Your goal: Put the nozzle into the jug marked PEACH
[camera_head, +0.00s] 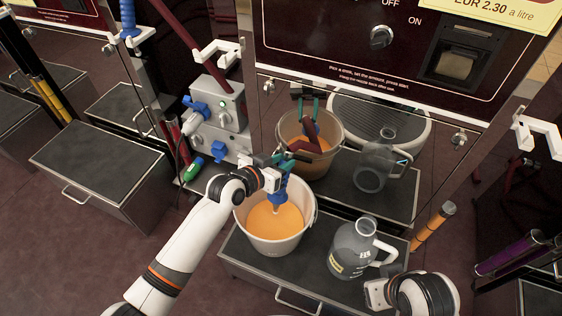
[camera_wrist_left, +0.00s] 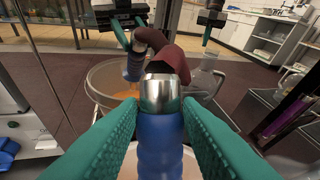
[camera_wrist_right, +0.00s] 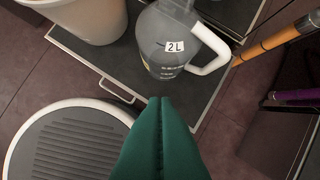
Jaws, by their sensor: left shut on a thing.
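My left gripper (camera_head: 283,163) is shut on the blue nozzle (camera_head: 286,187), which also shows in the left wrist view (camera_wrist_left: 158,145) between green fingers, with a silver collar and dark red hose. The nozzle points down into a white bucket (camera_head: 244,222) holding orange liquid; I cannot tell whether its tip touches the liquid. A clear grey jug (camera_head: 352,240) with a white handle stands upright to the right of the bucket. Its yellow label is too small to read; "2 L" shows in the right wrist view (camera_wrist_right: 165,50). My right gripper (camera_wrist_right: 158,105) is shut and empty near the jug.
Bucket and jug stand on a dark platform (camera_head: 240,247). The shiny panel behind mirrors both. A grey valve box (camera_head: 218,108) with blue taps is at the left. An orange tube (camera_head: 432,227) stands right of the jug, and purple tubes (camera_head: 510,255) farther right.

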